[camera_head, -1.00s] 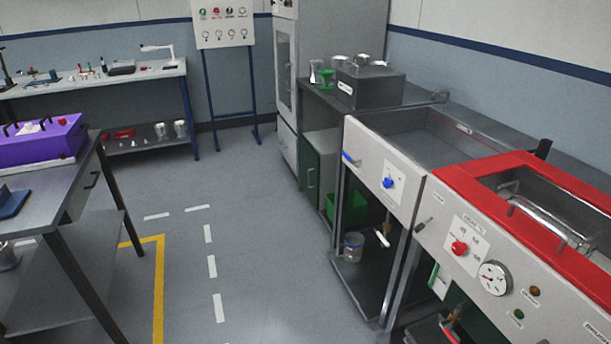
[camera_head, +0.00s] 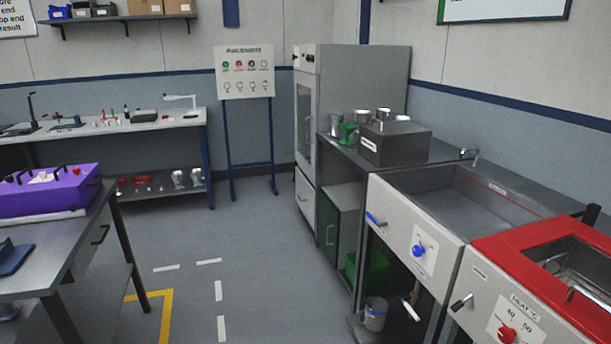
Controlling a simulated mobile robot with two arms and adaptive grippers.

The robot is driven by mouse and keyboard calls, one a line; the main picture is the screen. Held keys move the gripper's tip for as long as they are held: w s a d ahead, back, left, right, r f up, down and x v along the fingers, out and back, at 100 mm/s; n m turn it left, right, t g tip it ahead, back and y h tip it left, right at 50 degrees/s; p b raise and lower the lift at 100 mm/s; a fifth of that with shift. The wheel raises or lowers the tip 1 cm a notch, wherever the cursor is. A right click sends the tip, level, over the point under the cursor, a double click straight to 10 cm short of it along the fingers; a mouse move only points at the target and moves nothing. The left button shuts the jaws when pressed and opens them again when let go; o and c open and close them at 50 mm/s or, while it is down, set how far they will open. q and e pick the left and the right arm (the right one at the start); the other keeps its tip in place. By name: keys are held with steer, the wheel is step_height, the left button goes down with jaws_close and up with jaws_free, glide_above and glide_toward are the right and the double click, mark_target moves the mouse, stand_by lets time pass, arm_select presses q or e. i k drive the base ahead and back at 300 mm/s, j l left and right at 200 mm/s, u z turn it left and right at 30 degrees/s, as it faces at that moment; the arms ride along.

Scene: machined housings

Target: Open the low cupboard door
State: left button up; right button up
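A low cupboard with a dark green door (camera_head: 327,232) stands under the counter, between the tall cabinet and the sink unit. Neither of my grippers is in the head view.
A tall grey cabinet (camera_head: 360,100) stands behind the low cupboard. The sink unit (camera_head: 408,232) and a red-topped heated bath (camera_head: 520,236) line the right side. A workbench with a purple case (camera_head: 45,192) stands at left. The floor (camera_head: 255,260) between is clear.

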mark_target(328, 215)
steer(key=i+j+u, duration=0.15)
steer(key=i, duration=0.9)
steer(key=i+j+u, duration=0.15)
steer(key=i, duration=0.9)
